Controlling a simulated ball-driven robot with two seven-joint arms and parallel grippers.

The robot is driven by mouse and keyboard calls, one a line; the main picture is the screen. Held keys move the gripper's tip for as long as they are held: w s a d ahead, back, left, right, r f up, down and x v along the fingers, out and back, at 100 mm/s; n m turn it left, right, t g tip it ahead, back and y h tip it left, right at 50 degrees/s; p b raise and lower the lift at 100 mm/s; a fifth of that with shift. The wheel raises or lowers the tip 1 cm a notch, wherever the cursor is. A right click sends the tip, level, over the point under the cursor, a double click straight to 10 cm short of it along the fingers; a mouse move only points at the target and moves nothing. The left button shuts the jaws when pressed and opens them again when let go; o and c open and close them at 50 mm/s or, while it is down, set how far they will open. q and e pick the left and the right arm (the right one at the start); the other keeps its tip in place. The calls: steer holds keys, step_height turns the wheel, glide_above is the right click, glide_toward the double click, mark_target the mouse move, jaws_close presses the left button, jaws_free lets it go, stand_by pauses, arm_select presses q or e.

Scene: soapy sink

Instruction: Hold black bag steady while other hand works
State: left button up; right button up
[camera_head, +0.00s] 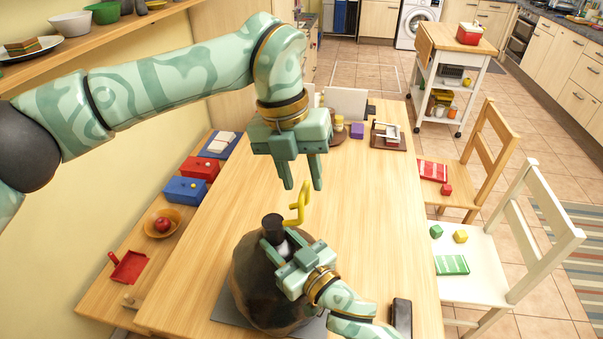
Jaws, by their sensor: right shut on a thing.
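The black bag (248,285) is a dark, rounded bundle with a narrow gathered neck (272,222), standing on a grey mat (226,312) at the near end of the wooden table. My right gripper (279,246) comes from the lower right and is shut on the bag at its neck, covering part of the bag's top. My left gripper (301,179) hangs above and beyond the bag, fingers pointing down, open with a gap between them. A yellow bent piece (299,206) shows just below the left fingertips, beside the bag's neck; I cannot tell what it rests on.
A black oblong object (401,317) lies at the table's near right. Blue and red boxes (186,190), a bowl with an apple (162,224) and a red dustpan (128,267) sit on the left bench. Chairs (505,240) stand at the right. The table's middle (365,205) is clear.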

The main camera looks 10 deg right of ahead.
steer(key=shift+a, duration=0.1)
arm_select(q)
step_height(320, 180, up, 12)
steer(key=a, duration=0.2)
steer(key=shift+w+f, duration=0.2)
steer(key=shift+w, duration=0.25)
stand_by(0.5)
arm_select(e)
steer(key=o, duration=0.9)
arm_select(q)
steer(key=shift+a, duration=0.1)
